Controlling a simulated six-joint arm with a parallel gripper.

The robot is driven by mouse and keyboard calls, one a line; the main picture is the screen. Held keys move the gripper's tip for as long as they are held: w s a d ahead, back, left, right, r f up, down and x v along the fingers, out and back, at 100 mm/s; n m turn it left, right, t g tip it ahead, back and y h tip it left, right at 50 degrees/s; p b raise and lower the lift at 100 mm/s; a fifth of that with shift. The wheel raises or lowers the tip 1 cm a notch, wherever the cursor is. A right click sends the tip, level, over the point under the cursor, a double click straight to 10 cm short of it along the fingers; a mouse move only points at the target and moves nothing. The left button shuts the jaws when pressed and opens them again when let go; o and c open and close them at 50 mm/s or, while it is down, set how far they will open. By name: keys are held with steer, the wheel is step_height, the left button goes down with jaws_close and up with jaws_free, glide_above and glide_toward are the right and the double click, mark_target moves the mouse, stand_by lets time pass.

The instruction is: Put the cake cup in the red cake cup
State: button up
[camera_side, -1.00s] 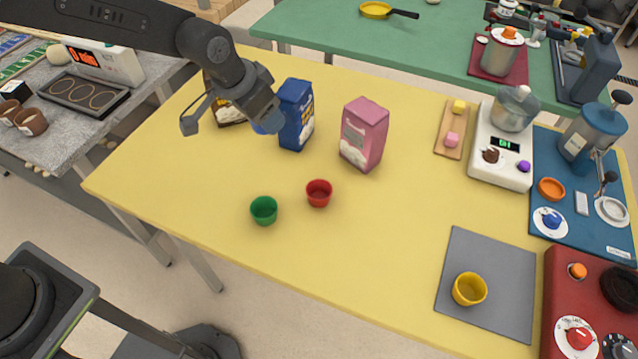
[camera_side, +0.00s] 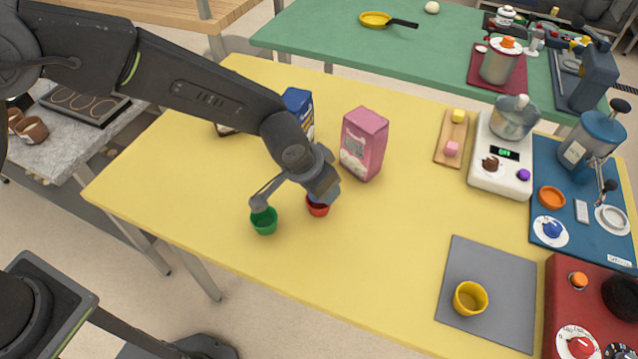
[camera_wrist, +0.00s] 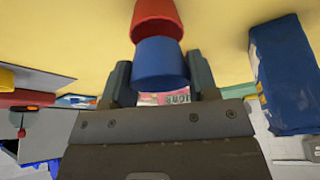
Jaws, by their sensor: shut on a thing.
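The blue cake cup (camera_wrist: 160,64) is between the two fingers of my gripper (camera_wrist: 159,75), which is shut on it. The red cake cup (camera_side: 317,210) stands on the yellow table, directly below my gripper in the side view. In the wrist view the red cup (camera_wrist: 157,20) shows just beyond the blue cup, which overlaps part of it. The blue cup is mostly hidden by my gripper in the side view. I cannot tell whether it is above the red cup or partly inside it.
A green cup (camera_side: 264,221) stands close to the left of the red cup. A pink box (camera_side: 364,144) and a blue box (camera_side: 299,110) stand behind. A yellow cup (camera_side: 470,298) sits on a grey mat (camera_side: 500,262) at right. The table's front middle is clear.

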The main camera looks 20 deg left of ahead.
steer(key=shift+f, duration=0.3)
steer(key=shift+f, duration=0.55)
steer(key=o, duration=0.9)
